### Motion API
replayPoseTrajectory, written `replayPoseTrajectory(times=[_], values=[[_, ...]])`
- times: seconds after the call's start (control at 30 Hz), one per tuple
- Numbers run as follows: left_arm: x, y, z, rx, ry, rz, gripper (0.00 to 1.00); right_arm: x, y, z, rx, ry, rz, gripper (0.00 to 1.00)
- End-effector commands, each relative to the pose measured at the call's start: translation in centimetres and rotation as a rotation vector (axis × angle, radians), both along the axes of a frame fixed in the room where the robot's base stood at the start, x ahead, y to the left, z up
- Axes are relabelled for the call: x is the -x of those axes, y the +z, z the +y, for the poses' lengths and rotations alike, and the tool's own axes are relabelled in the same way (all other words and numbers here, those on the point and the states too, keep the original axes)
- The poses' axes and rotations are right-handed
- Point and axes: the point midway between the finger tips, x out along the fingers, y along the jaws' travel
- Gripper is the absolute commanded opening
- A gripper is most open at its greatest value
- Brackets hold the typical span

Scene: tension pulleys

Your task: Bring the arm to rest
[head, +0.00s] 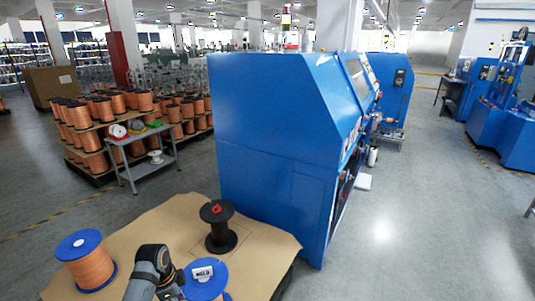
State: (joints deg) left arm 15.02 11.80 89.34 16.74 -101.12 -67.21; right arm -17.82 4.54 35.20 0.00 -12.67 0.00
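One of my arms (153,262) rises from the bottom edge, left of centre, over the near part of the tan table. It bends at a dark joint and runs back down to the bottom edge beside a blue-flanged spool (206,270) with a white label. I cannot see its fingers, or whether it touches that spool. My other arm does not show.
A copper-wound spool with blue flanges (80,244) stands on the tan table top (150,222) at left. A black empty spool (218,238) with a red centre stands farther back. A large blue machine (270,140) stands behind. Open floor (420,230) lies right.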

Motion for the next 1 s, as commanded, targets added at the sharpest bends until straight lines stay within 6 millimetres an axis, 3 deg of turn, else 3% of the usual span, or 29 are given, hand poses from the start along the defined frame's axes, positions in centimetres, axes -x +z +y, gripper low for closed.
replayPoseTrajectory(times=[0.1, 0.2, 0.33, 0.47, 0.63, 1.0], values=[[1.9, -0.7, -0.4, -0.013, 0.095, -0.013, 0.35, -2.2, 0.2, 0.0, -0.001, 0.002, -0.034, 1.00], [3.8, -1.2, -0.8, -0.023, 0.195, -0.029, 0.35, -2.9, 0.3, 0.0, 0.000, 0.001, -0.045, 1.00], [6.4, -1.4, -1.3, -0.029, 0.339, -0.059, 0.35, -2.9, 0.2, 0.0, 0.000, 0.001, -0.043, 1.00], [9.1, -1.1, -1.7, -0.026, 0.490, -0.092, 0.35, -1.6, 0.1, 0.0, -0.001, 0.001, -0.023, 1.00], [12.6, -0.1, -2.2, -0.007, 0.688, -0.137, 0.35, -0.1, 0.0, 0.0, 0.000, 0.000, 0.000, 1.00], [18.7, 3.8, -2.6, 0.066, 1.067, -0.224, 0.35, -1.4, 0.1, 0.0, -0.001, 0.001, -0.021, 1.00]])
